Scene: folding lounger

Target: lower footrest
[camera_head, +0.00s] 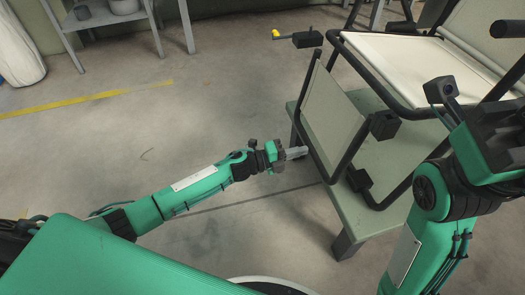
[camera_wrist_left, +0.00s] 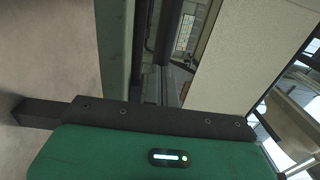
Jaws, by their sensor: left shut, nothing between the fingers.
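The lounger's footrest (camera_head: 330,112) is a pale panel in a black tube frame, tilted steeply at the near left end of the lounger. The flat pale seat (camera_head: 395,65) is behind it. My left gripper (camera_head: 303,152) is shut and empty, low beside the left edge of the footrest. I cannot tell whether its tips touch the frame. In the left wrist view the shut fingers (camera_wrist_left: 163,86) point between a grey-green edge and a pale panel (camera_wrist_left: 237,60). My right arm rises at the right of the head view; I make out no right fingertips.
The lounger stands on a low grey-green table (camera_head: 385,165) with legs near my left gripper. A shelf (camera_head: 100,15) stands at the back left. The floor left of the table is clear.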

